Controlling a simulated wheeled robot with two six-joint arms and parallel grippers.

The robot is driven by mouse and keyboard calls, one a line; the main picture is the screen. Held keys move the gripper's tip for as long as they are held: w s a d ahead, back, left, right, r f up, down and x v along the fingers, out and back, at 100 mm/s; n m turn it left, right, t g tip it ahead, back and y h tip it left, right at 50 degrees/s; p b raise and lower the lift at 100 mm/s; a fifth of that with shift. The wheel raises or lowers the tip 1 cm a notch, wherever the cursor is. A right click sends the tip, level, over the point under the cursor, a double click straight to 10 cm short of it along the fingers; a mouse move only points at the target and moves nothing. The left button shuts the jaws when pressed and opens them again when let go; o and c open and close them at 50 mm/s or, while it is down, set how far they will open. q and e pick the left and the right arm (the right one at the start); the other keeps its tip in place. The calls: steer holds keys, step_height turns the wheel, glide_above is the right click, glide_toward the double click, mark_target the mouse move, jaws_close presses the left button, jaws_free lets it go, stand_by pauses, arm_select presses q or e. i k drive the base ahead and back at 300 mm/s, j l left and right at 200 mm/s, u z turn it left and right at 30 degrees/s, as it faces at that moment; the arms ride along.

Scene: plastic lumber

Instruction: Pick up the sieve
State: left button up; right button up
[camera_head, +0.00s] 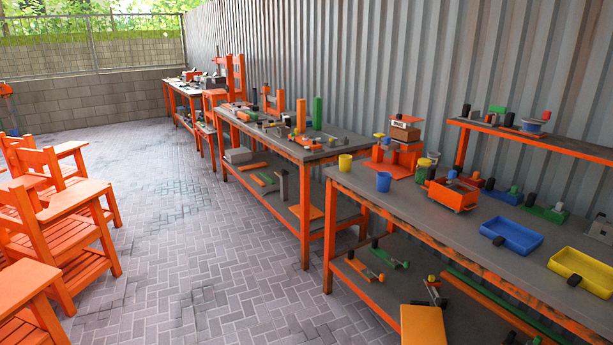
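I cannot make out a sieve for certain. A small round grey-and-blue item (531,126) lies on the raised shelf at the right, too small to identify. Neither of my grippers is in view.
A middle workbench (262,140) and a far one (183,88) line the corrugated wall, holding tools and blocks. Orange chairs (75,235) stand at the left. The brick-paved floor (190,240) between them is clear. A raised shelf (570,143) is at the right.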

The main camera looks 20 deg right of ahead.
mark_target(465, 197)
steer(key=i+z, duration=0.4)
steer(key=i+j+z, duration=0.2)
steer(key=i+z, duration=0.2)
steer(key=i+j+z, duration=0.4)
steer(key=i+l, duration=0.1)
